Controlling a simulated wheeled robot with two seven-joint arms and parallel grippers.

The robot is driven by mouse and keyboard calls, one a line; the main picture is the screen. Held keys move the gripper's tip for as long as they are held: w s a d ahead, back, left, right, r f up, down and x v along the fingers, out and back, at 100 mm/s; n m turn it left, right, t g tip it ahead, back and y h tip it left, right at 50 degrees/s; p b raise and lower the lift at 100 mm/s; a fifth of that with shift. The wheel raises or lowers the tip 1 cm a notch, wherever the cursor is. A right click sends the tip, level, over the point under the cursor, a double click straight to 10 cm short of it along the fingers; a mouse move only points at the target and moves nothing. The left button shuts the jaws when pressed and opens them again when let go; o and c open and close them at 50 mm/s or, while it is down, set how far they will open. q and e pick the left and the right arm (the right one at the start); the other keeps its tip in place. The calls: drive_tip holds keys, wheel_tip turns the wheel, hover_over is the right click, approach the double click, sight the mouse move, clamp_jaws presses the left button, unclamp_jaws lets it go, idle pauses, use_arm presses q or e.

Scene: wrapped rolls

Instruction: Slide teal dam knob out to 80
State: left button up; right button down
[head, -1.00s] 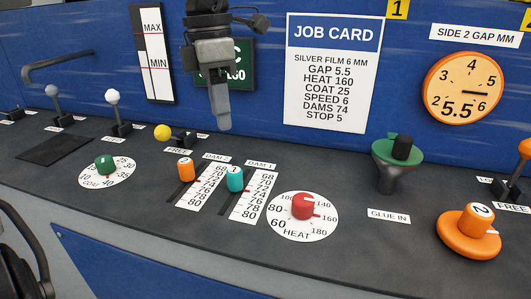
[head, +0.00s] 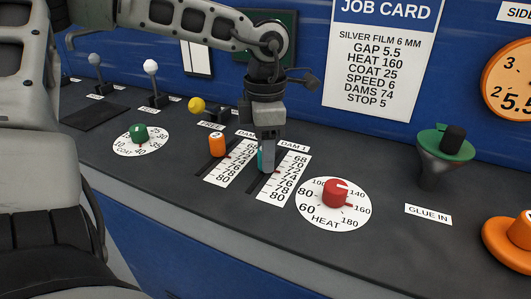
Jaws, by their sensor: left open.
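The teal dam knob (head: 260,159) of DAM 1 sits in its slot in the upper part of its travel, beside the white DAM 1 scale (head: 282,180) running from 68 down to 80. Only a sliver of the knob shows; my left gripper (head: 267,160) hides the rest. The gripper points down over the knob with its fingers at the knob's height. It is open; I cannot tell whether a finger touches the knob. My right gripper is not in view.
The orange DAM 2 knob (head: 217,145) stands close by on the left. The red HEAT knob (head: 336,193) is to the right on its dial. A yellow ball lever (head: 197,105) rises behind. The job card (head: 380,60) reads DAMS 74. The dark bench in front is clear.

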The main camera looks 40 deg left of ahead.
sight(250, 190)
use_arm(q)
drive_tip(key=shift+f, duration=0.6)
clamp_jaws()
drive_tip(key=shift+s+d+b, duration=0.15)
drive_tip(key=shift+s+b, duration=0.15)
drive_tip(key=shift+s, duration=0.1)
drive_tip(key=shift+s+d+b, duration=0.3)
drive_tip(key=shift+s+b, duration=0.05)
drive_tip(key=shift+s, duration=0.5)
drive_tip(key=shift+s+d+b, duration=0.25)
drive_tip(key=shift+s+b, duration=0.05)
drive_tip(key=shift+s, duration=0.6)
drive_tip(key=shift+s+d+b, duration=0.3)
drive_tip(key=shift+s+b, duration=0.05)
drive_tip(key=shift+s, duration=0.5)
unclamp_jaws()
drive_tip(key=shift+s, duration=0.1)
